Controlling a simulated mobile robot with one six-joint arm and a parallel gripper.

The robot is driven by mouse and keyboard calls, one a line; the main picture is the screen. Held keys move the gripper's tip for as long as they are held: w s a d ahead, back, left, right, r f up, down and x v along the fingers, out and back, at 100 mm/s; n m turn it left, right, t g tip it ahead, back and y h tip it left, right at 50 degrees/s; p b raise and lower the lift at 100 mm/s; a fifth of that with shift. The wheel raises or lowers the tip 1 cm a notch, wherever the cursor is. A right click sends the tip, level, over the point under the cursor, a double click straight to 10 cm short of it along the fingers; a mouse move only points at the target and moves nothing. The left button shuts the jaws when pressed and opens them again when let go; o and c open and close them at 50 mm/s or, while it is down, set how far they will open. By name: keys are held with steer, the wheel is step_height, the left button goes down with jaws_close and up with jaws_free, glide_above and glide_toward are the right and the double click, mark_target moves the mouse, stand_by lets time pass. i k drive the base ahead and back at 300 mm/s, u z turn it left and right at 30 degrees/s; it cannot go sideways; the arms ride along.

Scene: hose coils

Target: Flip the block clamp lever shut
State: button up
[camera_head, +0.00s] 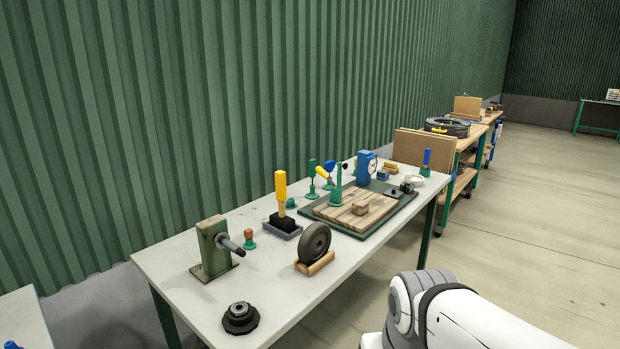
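Several upright levers stand on the white workbench (180,272), and I cannot tell for certain which is the block clamp's. A thick yellow handle (280,188) stands upright on a black block (283,224) with a grey base. Behind it, a green upright lever (338,184) stands at the edge of a wooden board (345,219) in a green tray, with a small wooden block (360,209) on the board. A tilted yellow-tipped lever (322,172) is close by. My gripper is not in view; only a white part of my arm shows at the bottom right.
A wheel (314,243) on a wooden stand, a green bracket with a grey spindle (213,248) and a black hub (240,318) occupy the near bench. A blue gauge (366,168) stands at the back. Open floor (510,240) lies to the right; a green corrugated wall (130,120) is behind.

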mark_target(319, 169)
steer(key=z, duration=0.05)
steer(key=i, duration=1)
steer(key=u, duration=0.05)
